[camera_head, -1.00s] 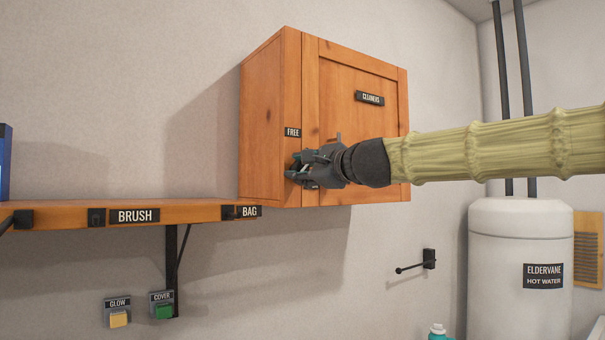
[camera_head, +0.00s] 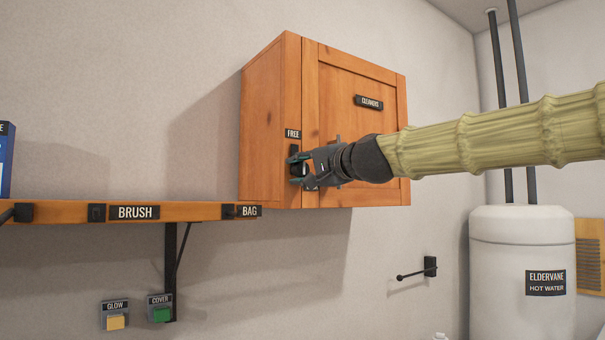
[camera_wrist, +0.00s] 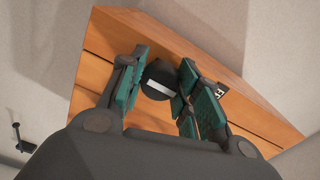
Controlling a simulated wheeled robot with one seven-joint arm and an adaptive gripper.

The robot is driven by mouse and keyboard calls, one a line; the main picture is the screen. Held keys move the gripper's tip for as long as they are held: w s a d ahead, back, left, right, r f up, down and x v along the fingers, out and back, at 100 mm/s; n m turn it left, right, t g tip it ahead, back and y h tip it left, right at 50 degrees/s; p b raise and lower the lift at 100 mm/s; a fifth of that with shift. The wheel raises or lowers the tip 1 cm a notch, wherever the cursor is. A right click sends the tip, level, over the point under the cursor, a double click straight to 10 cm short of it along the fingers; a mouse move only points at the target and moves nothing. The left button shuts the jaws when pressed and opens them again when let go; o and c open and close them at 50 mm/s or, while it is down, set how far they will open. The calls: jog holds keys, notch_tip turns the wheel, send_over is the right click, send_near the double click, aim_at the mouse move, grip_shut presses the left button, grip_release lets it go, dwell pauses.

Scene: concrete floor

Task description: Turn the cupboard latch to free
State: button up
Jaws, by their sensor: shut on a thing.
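The wooden cupboard (camera_head: 262,130) hangs on the wall with its door (camera_head: 335,75) shut. A small FREE label (camera_head: 293,133) sits on its left front strip, and the label shows partly in the wrist view (camera_wrist: 221,89). My gripper (camera_head: 299,167) is at this strip, just below the label. In the wrist view the latch (camera_wrist: 157,73) is a dark round knob with a white line across it. My gripper (camera_wrist: 165,63) is shut on it, one finger on each side. The white line runs roughly toward the label. In the head view the fingers hide most of the latch.
A shelf (camera_head: 70,211) with BRUSH and BAG labels runs below left of the cupboard. A white water tank (camera_head: 515,250) stands at right, with dark pipes above it. A wall hook (camera_head: 429,266) and two buttons sit lower. The wall between is free.

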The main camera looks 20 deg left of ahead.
dwell(0.3)
jog(key=o, duration=1)
jog(key=shift+d, duration=0.1)
jog(key=v, duration=1.2)
